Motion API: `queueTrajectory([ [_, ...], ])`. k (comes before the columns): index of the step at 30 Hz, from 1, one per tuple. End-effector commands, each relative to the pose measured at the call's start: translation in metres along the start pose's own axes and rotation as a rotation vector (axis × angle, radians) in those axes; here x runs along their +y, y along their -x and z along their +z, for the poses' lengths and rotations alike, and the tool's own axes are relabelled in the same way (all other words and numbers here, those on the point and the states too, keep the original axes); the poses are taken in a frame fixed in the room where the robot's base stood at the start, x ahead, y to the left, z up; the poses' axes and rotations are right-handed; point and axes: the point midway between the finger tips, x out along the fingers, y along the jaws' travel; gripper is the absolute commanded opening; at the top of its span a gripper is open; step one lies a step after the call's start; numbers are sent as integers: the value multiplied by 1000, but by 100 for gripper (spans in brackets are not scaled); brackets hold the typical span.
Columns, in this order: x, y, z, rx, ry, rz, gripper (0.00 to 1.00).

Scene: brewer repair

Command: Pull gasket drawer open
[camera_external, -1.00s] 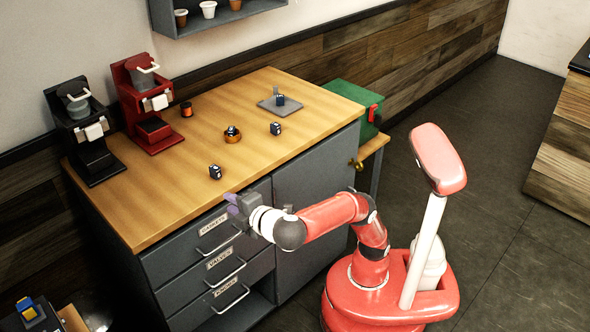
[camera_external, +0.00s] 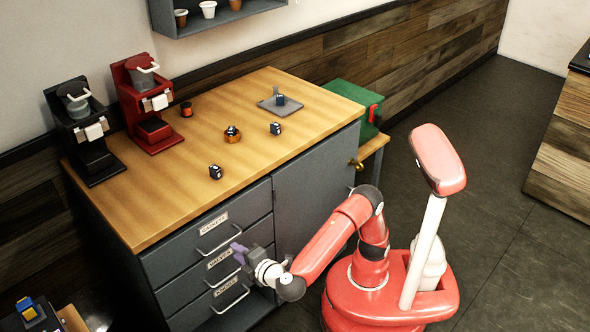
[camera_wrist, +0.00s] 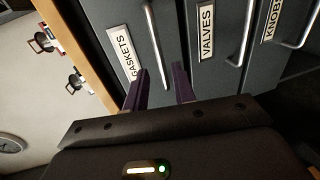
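The gasket drawer (camera_external: 213,228) is the top of three grey drawers under the wooden counter and looks closed. Its GASKETS label (camera_wrist: 124,54) and silver bar handle (camera_wrist: 157,42) show in the wrist view. My gripper (camera_wrist: 160,84) is open, with its two purple fingers apart and nothing between the visible tips. The handle's line runs down towards the gap between the fingers; I cannot tell the remaining distance. In the external view my gripper (camera_external: 238,250) is in front of the drawers, at the lower right of the gasket handle (camera_external: 220,239).
The valves drawer (camera_external: 222,262) and knobs drawer (camera_external: 228,290) below look closed, with bar handles protruding. The wooden counter (camera_external: 185,195) overhangs above and carries two brewers and small parts. A grey cabinet door (camera_external: 305,190) is at the right.

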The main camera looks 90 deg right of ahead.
Motion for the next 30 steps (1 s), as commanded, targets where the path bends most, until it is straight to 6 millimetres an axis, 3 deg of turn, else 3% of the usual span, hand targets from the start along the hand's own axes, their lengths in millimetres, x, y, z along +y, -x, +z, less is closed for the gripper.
queueTrajectory([
  [13, 0, -64, 0, -2, -1, 0, 26],
  [25, 0, -75, 0, -1, -1, 0, 26],
  [30, 0, -75, 0, -1, -1, 0, 7],
])
